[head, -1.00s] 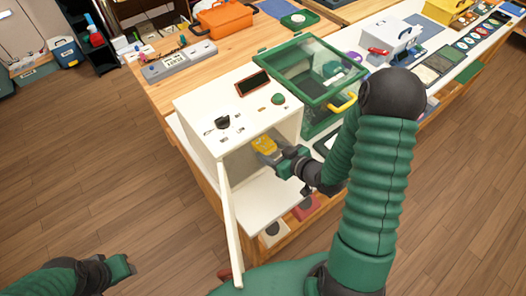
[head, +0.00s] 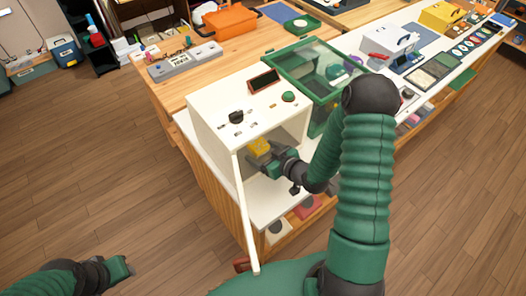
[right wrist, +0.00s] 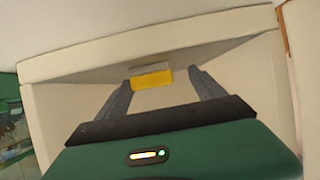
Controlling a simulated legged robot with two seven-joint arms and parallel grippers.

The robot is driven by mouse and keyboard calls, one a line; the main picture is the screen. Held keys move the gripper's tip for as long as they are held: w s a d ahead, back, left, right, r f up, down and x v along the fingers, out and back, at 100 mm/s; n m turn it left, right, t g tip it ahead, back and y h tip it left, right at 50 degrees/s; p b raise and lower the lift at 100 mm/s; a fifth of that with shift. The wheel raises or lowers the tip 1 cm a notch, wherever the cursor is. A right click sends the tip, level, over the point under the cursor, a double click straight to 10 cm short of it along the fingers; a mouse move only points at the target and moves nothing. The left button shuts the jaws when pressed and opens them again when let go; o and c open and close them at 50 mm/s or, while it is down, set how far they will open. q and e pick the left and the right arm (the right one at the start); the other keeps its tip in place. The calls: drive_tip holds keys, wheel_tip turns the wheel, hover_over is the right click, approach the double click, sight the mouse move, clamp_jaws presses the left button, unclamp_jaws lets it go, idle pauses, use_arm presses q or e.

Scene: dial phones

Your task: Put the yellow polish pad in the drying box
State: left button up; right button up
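The drying box appears to be the white cabinet (head: 240,113) with a knob and a green button on top. Its front is open, with a white door (head: 246,215) swung out toward me. The yellow polish pad (head: 259,146) shows inside the opening. In the right wrist view the pad (right wrist: 152,79), with a grey strip along it, shows at the fingertips. My right gripper (head: 262,158) reaches into the box; its fingers (right wrist: 162,76) are spread, with a gap on the pad's right. Contact on its left is unclear. My left gripper (head: 126,268) is low at left, away from the box.
A green-framed clear case (head: 308,66) stands just behind the box. A small dark screen (head: 264,81) sits on the box top. Reddish and pale items (head: 306,207) lie on the shelf below. The floor at left is clear.

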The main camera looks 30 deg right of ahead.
drive_tip(key=shift+d, duration=0.1)
drive_tip(key=s+d, duration=0.1)
drive_tip(key=s, duration=0.1)
drive_tip(key=s+d+r, duration=0.2)
drive_tip(key=s, duration=0.1)
drive_tip(key=shift+s+d+r, duration=0.1)
drive_tip(key=shift+s+d, duration=0.1)
drive_tip(key=shift+s, duration=0.15)
use_arm(q)
wheel_tip(320, 180, up, 7)
drive_tip(key=d+p, duration=0.2)
drive_tip(key=p, duration=0.4)
use_arm(e)
drive_tip(key=shift+a+v, duration=0.15)
drive_tip(key=shift+v, duration=1.25)
drive_tip(key=shift+a+v, duration=0.15)
drive_tip(key=shift+v, duration=1.25)
